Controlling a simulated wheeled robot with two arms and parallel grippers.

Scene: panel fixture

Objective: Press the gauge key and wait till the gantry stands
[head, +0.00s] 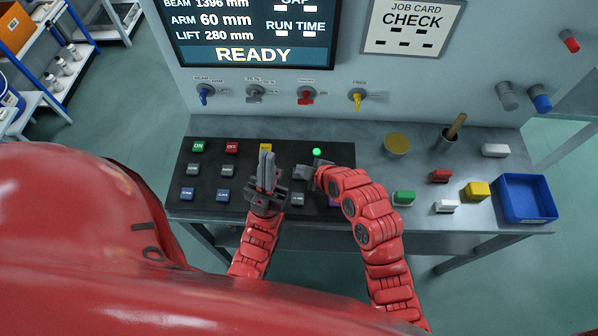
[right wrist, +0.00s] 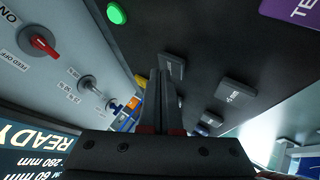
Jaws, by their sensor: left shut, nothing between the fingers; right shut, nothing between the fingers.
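The key panel (head: 245,208) is a black plate with several coloured and grey keys; I cannot read which one is the gauge key. My right gripper (head: 298,172) is shut and empty, low over the panel's middle right. In the right wrist view its fingertips (right wrist: 164,72) are beside a dark grey key (right wrist: 174,67); I cannot tell if they touch. Another grey key (right wrist: 236,92) has a small unclear label. My left gripper (head: 266,160) is shut and empty, over the panel just below the yellow key (head: 265,147). The display (head: 255,30) reads READY, beam 1396 mm, arm 60 mm, lift 280 mm.
A round green light (head: 317,152) glows near the panel's top. A purple key (head: 334,202) is partly hidden by my right arm. Several knobs line the wall above. A blue tray (head: 527,213) and loose coloured blocks lie at the right of the bench.

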